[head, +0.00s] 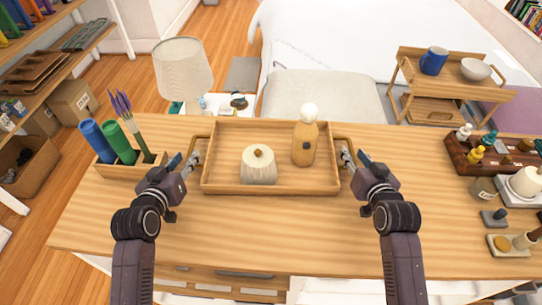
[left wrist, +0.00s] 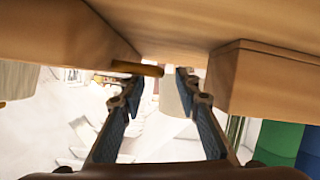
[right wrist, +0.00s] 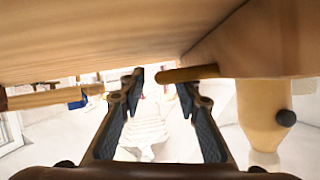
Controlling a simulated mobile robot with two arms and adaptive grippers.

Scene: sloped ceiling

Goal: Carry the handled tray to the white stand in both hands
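The wooden handled tray (head: 222,181) lies on the wooden table, holding a white ribbed jar (head: 259,170) and a tan bottle with a white round cap (head: 304,143). My left gripper (head: 185,160) is open at the tray's left handle (head: 203,139); in the left wrist view this handle (left wrist: 138,68) reaches into the gap near the fingertips. My right gripper (head: 355,157) is open at the right handle; in the right wrist view this handle (right wrist: 190,73) lies across one fingertip, its end between the fingers. A white surface (head: 212,104) shows below the lamp; I cannot tell whether it is the stand.
A wooden holder (head: 125,171) with blue and green cylinders stands just left of my left gripper. A dark wooden rack (head: 472,163) with small bottles and other items fills the table's right end. The table front is clear. A bed and a small table (head: 455,84) with a mug stand behind.

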